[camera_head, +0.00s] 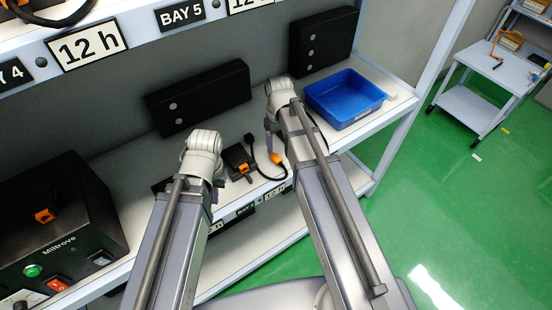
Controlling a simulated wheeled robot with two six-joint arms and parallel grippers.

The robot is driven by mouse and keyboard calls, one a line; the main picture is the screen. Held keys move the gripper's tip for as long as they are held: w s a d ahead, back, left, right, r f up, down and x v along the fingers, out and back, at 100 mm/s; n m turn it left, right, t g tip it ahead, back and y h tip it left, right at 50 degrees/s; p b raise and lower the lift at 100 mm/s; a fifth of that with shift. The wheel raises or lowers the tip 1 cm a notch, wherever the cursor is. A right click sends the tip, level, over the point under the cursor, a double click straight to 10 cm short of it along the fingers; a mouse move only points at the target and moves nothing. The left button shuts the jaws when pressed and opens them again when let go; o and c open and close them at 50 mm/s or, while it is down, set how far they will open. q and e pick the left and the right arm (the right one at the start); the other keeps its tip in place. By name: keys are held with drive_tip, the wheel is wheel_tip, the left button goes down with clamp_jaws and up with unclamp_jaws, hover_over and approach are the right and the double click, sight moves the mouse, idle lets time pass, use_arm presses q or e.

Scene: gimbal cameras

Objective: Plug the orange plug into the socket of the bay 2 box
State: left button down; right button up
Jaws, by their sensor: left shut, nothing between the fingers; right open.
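A small orange plug (276,158) is on the middle shelf, just below my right gripper (271,141). A dark cable loops on the shelf beside it. My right gripper is open; I cannot tell whether its fingers touch the plug. My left gripper (216,188) is shut and empty, above the shelf to the left, with its fingers partly hidden by my arm. A small black box with an orange part (240,166) sits between the grippers. A large black Miltrove box (60,235) with an orange part stands at left. Which box is bay 2 cannot be read.
A blue tray (345,112) stands at the shelf's right end. Flat black boxes (200,97) (325,42) stand at the back. The upper shelf edge carries signs reading BAY 5 (181,14) and 12 h (87,46). A trolley (490,85) stands far right; green floor lies between.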

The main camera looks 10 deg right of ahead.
sight(277, 159)
use_arm(q)
drive_tip(key=shift+f+b, duration=3.15)
drive_tip(key=shift+f, duration=0.35)
use_arm(e)
drive_tip(key=shift+s+a+f, duration=0.1)
drive_tip(key=shift+f, duration=1.7)
drive_tip(key=shift+a+f, duration=0.1)
drive_tip(key=shift+f, duration=1.65)
use_arm(q)
drive_tip(key=shift+r, duration=0.1)
use_arm(e)
drive_tip(key=shift+r, duration=0.15)
drive_tip(key=shift+c, duration=0.2)
clamp_jaws()
